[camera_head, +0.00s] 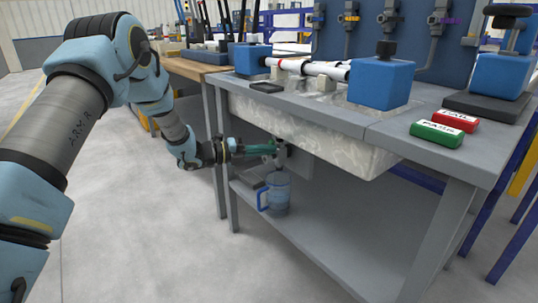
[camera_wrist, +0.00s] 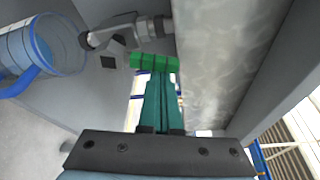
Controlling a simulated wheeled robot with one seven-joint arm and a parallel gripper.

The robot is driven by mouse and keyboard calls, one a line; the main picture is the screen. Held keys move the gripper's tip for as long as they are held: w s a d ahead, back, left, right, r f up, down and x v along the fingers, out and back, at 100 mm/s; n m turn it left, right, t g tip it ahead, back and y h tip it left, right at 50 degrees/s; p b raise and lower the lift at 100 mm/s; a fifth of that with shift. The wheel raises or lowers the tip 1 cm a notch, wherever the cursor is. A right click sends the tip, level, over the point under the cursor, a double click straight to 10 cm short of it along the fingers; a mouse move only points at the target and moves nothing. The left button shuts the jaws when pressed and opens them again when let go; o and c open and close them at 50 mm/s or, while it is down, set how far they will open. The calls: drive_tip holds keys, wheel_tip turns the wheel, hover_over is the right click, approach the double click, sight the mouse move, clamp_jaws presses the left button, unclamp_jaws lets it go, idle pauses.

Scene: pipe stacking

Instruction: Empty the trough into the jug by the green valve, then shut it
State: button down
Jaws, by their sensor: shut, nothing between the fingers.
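The trough (camera_head: 318,136) is a pale, marbled tub hung under the bench top. Its grey tap (camera_head: 281,152) comes out low near its left end, and shows in the wrist view (camera_wrist: 130,32). The green valve handle (camera_wrist: 154,62) lies crosswise in the wrist view. The blue-tinted clear jug (camera_head: 277,192) stands upright on the lower shelf below the tap, and shows at the left of the wrist view (camera_wrist: 38,50). My gripper (camera_head: 273,147) is shut and empty, its green fingertips (camera_wrist: 161,76) right at the handle; I cannot tell whether they touch.
The lower shelf (camera_head: 325,240) is mostly clear right of the jug. A bench leg (camera_head: 220,165) stands close to my wrist. Blue clamps (camera_head: 380,82) hold white pipes on the bench top.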

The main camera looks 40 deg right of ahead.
drive_tip(key=shift+w+r+n+h+b, duration=0.3)
drive_tip(key=shift+w+n+b, duration=0.1)
drive_tip(key=shift+w+n, duration=0.45)
idle(0.4)
